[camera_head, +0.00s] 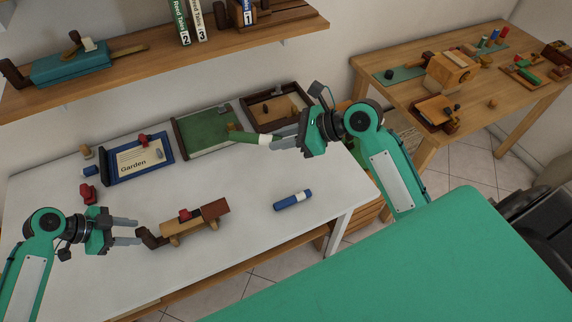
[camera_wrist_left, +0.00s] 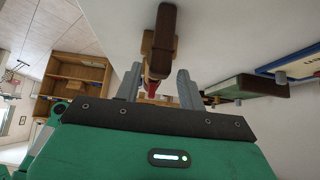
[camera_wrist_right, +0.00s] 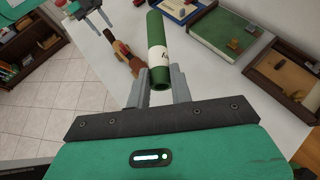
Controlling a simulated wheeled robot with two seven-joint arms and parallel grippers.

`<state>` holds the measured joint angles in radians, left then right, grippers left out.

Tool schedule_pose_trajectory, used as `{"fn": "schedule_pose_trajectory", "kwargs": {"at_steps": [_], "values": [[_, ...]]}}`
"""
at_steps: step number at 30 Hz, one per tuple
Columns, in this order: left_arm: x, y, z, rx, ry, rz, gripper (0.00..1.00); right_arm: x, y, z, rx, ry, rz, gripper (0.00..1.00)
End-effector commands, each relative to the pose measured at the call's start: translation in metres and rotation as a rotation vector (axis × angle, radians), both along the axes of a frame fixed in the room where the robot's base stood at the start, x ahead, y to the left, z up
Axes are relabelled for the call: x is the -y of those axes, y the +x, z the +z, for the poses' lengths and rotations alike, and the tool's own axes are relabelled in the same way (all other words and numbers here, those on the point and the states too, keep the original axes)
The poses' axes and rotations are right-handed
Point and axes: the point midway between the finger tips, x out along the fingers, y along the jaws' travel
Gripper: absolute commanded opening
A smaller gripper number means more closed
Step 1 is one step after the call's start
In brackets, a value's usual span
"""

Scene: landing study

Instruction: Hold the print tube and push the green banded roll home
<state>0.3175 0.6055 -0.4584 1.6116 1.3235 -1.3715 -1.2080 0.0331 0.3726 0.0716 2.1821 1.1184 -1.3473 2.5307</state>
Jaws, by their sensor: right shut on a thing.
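The green banded roll (camera_head: 240,136), with a white band, is in my right gripper (camera_head: 273,139), raised above the back of the white table. In the right wrist view the green roll (camera_wrist_right: 155,35) stands out between the fingers of my right gripper (camera_wrist_right: 160,83). What looks like the print tube, a brown wooden piece (camera_head: 190,222) on tan supports with a red part on top, lies near the table's front edge. My left gripper (camera_head: 138,232) is open at its dark left end. The left wrist view shows the brown wooden piece (camera_wrist_left: 162,45) just beyond the fingers.
A blue "Garden" frame (camera_head: 137,160), green board (camera_head: 205,132) and wooden tray (camera_head: 275,108) line the back. A shelf (camera_head: 140,70) overhangs. Clear tabletop lies between.

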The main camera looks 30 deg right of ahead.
Motion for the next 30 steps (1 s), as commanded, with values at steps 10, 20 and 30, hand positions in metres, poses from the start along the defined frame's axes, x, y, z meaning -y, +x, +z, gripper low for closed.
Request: {"fn": "schedule_pose_trajectory", "kwargs": {"at_steps": [10, 20, 30], "values": [[0.016, 0.000, -0.018, 0.000, 0.000, 0.000, 0.40, 0.000, 0.000, -0.011, 0.000, 0.000, 0.000, 0.00], [0.015, 0.000, -0.018, 0.000, 0.000, 0.000, 0.12, 0.000, 0.000, -0.011, 0.000, 0.000, 0.000, 0.00], [0.015, 0.000, -0.018, 0.000, 0.000, 0.000, 0.13, 0.000, 0.000, -0.011, 0.000, 0.000, 0.000, 0.00]]}}
